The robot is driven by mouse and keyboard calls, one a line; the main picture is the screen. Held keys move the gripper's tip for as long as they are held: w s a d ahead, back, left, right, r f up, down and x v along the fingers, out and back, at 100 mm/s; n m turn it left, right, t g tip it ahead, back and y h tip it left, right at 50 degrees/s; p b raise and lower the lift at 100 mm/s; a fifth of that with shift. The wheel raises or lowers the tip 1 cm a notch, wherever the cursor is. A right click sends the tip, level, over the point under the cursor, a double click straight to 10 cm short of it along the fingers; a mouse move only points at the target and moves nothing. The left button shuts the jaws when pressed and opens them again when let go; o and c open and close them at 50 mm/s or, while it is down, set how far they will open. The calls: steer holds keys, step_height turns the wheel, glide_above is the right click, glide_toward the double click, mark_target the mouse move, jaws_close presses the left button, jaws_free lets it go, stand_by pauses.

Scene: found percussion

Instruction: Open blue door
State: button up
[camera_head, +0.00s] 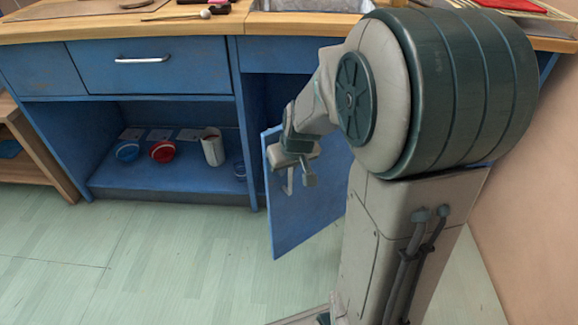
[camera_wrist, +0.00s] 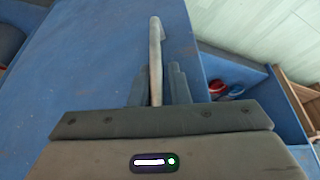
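The blue door (camera_head: 305,205) of the counter cabinet is partly open, swung out from the front. Its pale metal bar handle (camera_head: 289,181) is on the door's face, below my gripper (camera_head: 296,165). In the wrist view the handle (camera_wrist: 155,50) runs between the two dark fingers of my gripper (camera_wrist: 157,88), which sit close on either side of it. My gripper appears shut on the handle. The blue door's surface (camera_wrist: 90,60) fills much of the wrist view. My arm hides part of the door and the cabinet opening in the head view.
An open blue shelf (camera_head: 190,175) left of the door holds a blue bowl (camera_head: 127,151), a red bowl (camera_head: 162,151) and a white cup (camera_head: 212,148). A closed drawer (camera_head: 150,75) is above. The green floor (camera_head: 150,250) at left is clear.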

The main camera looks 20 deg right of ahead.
stand_by(0.7)
steer(key=shift+r, duration=0.25)
steer(key=p+v, duration=0.5)
steer(key=v, duration=0.8)
steer(key=shift+s+p, duration=0.2)
steer(key=shift+p, duration=0.1)
steer(key=shift+r, duration=0.15)
